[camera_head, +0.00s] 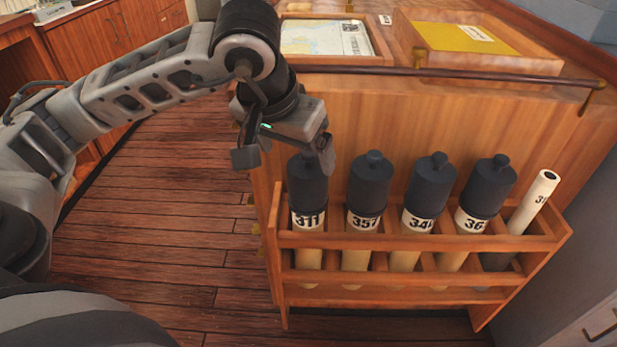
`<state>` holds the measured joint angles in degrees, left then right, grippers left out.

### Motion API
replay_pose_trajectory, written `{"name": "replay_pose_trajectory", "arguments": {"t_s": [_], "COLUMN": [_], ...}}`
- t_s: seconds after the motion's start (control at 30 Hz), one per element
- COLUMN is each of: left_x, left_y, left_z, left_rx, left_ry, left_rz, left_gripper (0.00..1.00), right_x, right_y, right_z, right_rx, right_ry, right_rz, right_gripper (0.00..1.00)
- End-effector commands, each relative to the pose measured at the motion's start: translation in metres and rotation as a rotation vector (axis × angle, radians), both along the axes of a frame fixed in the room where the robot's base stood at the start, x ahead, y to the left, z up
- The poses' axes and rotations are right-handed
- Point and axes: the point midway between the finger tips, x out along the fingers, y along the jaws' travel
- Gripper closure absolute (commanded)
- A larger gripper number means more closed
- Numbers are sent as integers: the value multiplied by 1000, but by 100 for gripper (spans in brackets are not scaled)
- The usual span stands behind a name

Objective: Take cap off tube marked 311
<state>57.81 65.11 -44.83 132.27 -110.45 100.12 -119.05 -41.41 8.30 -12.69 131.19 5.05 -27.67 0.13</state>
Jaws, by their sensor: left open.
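The tube marked 311 (309,222) stands upright in the leftmost place of a wooden rack (420,241). Its dark cylindrical cap (307,185) is on its top end, and the top of the cap is partly hidden by my gripper. My left gripper (286,160) is open, just above and slightly left of this cap. Its right finger overlaps the cap's upper right edge in the picture; I cannot tell whether it touches. My right gripper does not show.
Capped tubes marked 357 (364,220) and 34-something (416,221), and another capped tube (471,220), stand to the right. A thin pale roll (535,200) leans in the rack's right end. A rail (440,73) runs along the cabinet top above. Wooden floor lies open at left.

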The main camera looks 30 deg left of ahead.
Motion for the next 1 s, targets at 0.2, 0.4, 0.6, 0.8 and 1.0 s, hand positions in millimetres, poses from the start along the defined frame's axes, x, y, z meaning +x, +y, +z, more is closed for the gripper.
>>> {"name": "replay_pose_trajectory", "arguments": {"t_s": [0.2, 0.4, 0.6, 0.8, 1.0], "left_x": [10, 19, 33, 37, 37], "left_y": [0, -2, -3, -3, -3], "left_z": [-25, -39, -66, -73, -72], "left_rx": [-2, -3, -3, -2, -2], "left_ry": [2, 4, 4, 0, 0], "left_rz": [0, -1, 1, -1, 0], "left_gripper": [11, 11, 11, 11, 28], "right_x": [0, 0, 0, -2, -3], "right_y": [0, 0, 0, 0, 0], "right_z": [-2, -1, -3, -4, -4], "right_rx": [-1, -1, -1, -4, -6], "right_ry": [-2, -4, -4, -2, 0], "right_rz": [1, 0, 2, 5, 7], "right_gripper": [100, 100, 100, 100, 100]}}
